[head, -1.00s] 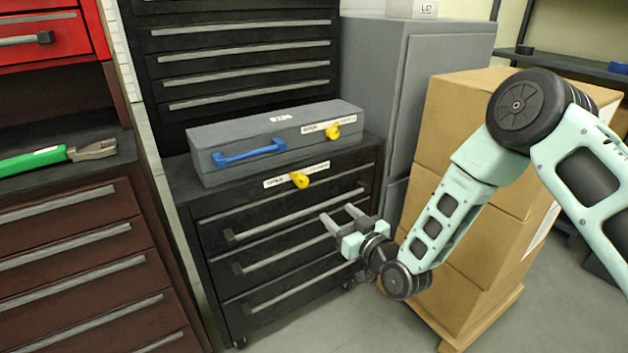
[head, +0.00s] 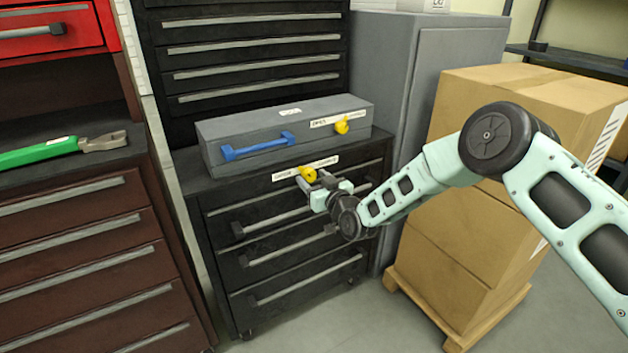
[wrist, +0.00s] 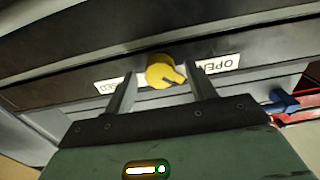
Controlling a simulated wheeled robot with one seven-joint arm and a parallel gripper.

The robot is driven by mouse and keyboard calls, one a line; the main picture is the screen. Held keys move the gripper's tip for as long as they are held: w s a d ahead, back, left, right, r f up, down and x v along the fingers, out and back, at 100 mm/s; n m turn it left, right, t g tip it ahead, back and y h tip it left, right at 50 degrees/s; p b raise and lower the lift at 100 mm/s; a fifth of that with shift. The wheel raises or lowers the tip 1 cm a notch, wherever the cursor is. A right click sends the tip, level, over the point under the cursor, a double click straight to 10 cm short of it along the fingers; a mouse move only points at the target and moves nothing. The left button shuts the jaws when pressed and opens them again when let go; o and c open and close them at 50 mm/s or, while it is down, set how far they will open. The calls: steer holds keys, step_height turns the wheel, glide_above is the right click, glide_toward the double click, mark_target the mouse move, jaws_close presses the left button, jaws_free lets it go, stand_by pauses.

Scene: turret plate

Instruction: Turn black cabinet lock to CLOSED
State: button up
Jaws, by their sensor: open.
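The black cabinet (head: 270,215) has a yellow lock knob (head: 307,173) on its top front edge, with a white label strip (head: 284,174) behind it. In the wrist view the knob (wrist: 160,71) sits between OPEN (wrist: 219,64) on the right and a partly hidden label ending in ED (wrist: 110,87) on the left, both upside down. Its pointed end slants down right, on the OPEN side. My gripper (head: 310,184) is open at the knob, one finger on each side. Gaps show between knob and fingers in the wrist view; I cannot tell the depth.
A grey case (head: 230,135) with a blue handle (head: 258,147) and its own yellow knob (head: 342,126) lies on the cabinet. A grey locker (head: 455,60) and stacked boxes (head: 455,240) stand right. A green-handled tool (head: 45,152) lies on the brown cabinet (head: 70,235) at left.

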steer(key=c, duration=1)
steer(key=shift+b, duration=0.3)
steer(key=m+b, duration=0.2)
steer(key=m, duration=0.2)
steer(key=shift+f+b, duration=0.1)
steer(key=shift+b, duration=0.3)
steer(key=m+b, duration=0.3)
steer(key=m, duration=0.2)
steer(key=shift+w+b, duration=0.1)
steer(key=shift+b, duration=0.2)
steer(key=m+b, duration=0.2)
steer(key=m, duration=0.2)
steer(key=shift+m+b, duration=0.3)
steer(key=shift+m, duration=0.1)
steer(key=shift+m+b, duration=0.95)
steer(key=shift+m, duration=1.05)
